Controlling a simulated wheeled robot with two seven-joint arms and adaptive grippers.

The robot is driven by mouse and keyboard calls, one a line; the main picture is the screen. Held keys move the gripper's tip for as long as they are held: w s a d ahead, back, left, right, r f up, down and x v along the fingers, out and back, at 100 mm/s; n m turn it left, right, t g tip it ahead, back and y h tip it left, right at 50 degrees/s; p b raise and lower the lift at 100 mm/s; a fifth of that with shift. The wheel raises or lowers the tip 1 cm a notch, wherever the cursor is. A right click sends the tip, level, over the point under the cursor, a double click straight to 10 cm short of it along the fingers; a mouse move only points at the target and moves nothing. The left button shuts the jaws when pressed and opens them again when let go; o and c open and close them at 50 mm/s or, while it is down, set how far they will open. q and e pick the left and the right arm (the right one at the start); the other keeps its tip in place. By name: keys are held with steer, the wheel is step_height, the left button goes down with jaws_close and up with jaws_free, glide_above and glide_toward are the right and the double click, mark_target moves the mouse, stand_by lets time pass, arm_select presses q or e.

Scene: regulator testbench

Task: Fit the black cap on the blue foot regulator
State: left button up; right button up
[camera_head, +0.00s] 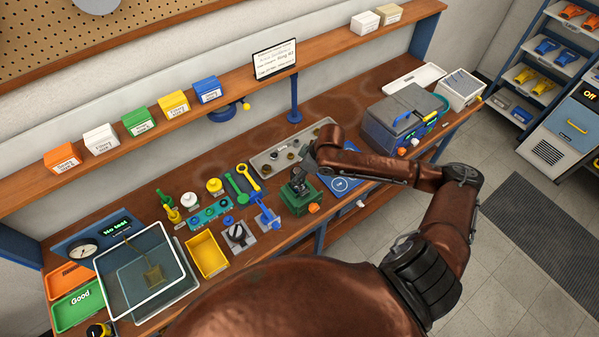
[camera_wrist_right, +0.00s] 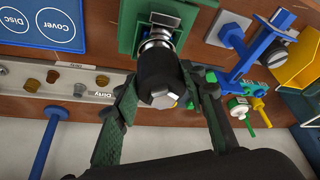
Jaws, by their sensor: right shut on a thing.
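The black cap (camera_wrist_right: 160,75) is a dark cylinder with a silver hex end facing the right wrist camera. My right gripper (camera_wrist_right: 165,88) has a finger on each side of it and is shut on it. Directly beyond the cap, in line with it, is a silver threaded regulator body (camera_wrist_right: 157,38) at the green vise (camera_wrist_right: 128,28). I cannot tell whether cap and body touch. My left gripper is out of view.
A grey tray labelled Dirty (camera_head: 270,160) lies behind the vise, and a blue mat (camera_head: 341,184) lies right of it. A blue stand (camera_head: 266,216) and yellow bin (camera_head: 207,254) are to the left. A blue post (camera_head: 295,100) rises behind.

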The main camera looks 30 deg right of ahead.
steer(key=shift+f, duration=0.65)
stand_by(0.6)
steer(key=o, duration=1.3)
steer(key=shift+c, duration=0.2)
steer(key=o, duration=0.5)
steer(key=shift+r+p, duration=0.1)
steer(key=shift+p, duration=0.2)
steer(key=shift+r+p, duration=3.95)
steer(key=shift+p, duration=0.55)
